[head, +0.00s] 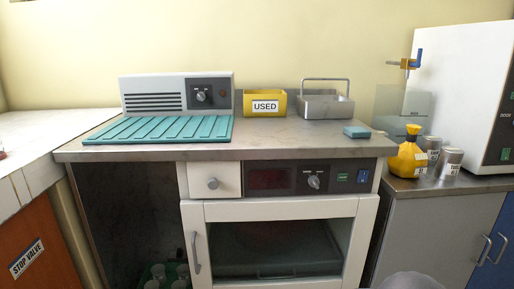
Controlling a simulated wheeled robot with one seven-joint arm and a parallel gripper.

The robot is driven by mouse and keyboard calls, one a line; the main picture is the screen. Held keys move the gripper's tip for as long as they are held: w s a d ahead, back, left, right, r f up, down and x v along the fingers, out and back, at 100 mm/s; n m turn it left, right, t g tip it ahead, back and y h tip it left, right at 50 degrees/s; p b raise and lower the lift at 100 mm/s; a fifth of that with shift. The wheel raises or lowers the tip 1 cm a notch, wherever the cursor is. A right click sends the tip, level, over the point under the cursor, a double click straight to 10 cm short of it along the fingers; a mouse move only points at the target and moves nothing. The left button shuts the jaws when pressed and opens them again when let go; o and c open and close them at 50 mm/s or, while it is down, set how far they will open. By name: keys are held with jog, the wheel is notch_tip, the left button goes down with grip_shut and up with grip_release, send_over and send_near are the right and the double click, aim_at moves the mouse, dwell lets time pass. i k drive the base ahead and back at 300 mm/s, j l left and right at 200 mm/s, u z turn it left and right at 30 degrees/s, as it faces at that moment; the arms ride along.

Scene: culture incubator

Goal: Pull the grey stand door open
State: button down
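A grey stand (437,186) with a metallic top stands at the right. Its grey front door (430,232) looks shut. A curved metal handle (484,250) is near that door's right edge. A second similar handle (501,248) is just right of it, on a darker panel at the picture's edge. The lower part of the stand is cut off by the frame. My gripper is not in view.
The incubator cabinet (274,208) has a white-framed glass door with a handle (196,252). A pale rounded object (408,281) stands low before the grey stand. A yellow bottle (408,160) and metal cans (449,160) are on the stand. An orange cabinet (38,250) is left.

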aim_at(444, 239)
jog(key=i+l+z, duration=0.7)
jog(key=i, duration=0.3)
jog(key=k+j, duration=0.05)
